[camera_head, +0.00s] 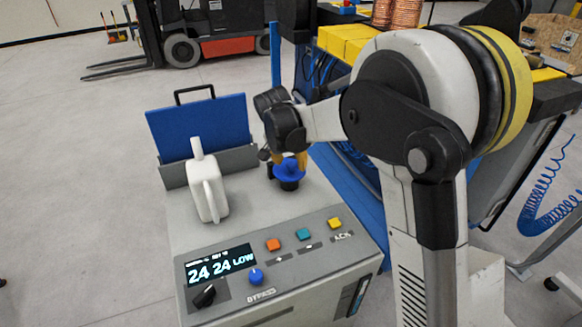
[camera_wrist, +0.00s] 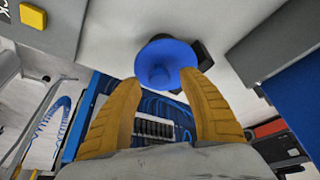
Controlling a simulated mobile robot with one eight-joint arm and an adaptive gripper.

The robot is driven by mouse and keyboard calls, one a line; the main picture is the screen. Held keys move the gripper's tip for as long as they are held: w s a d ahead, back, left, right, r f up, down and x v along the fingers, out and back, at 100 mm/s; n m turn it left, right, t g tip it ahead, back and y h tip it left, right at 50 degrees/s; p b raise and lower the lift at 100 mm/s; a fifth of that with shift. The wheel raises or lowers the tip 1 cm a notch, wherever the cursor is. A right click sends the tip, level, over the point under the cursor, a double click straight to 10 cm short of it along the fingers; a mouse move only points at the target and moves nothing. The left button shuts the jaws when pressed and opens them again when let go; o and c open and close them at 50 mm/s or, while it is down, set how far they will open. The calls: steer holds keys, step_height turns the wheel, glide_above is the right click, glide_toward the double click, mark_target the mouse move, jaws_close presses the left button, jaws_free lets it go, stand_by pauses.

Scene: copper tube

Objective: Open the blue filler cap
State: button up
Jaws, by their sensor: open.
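The blue filler cap (camera_head: 289,169) sits on a black neck on top of the grey machine cabinet (camera_head: 240,226). In the wrist view the cap (camera_wrist: 166,62) shows as a round blue disc with a raised centre, in front of the fingertips. My gripper (camera_wrist: 158,84) is open, with its two yellow fingers apart, one to each side of the cap's near part. The head view shows yellow finger parts just behind and above the cap. Whether the fingers touch the cap, I cannot tell.
A white jug (camera_head: 208,188) stands left of the cap, before an upright blue lid (camera_head: 199,127) with a black handle. A blue-framed bench (camera_head: 345,180) stands close on the right.

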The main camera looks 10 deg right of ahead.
steer(key=shift+w+d+f, duration=0.1)
steer(key=shift+w+f, duration=0.05)
steer(key=shift+f, duration=0.35)
jaws_close()
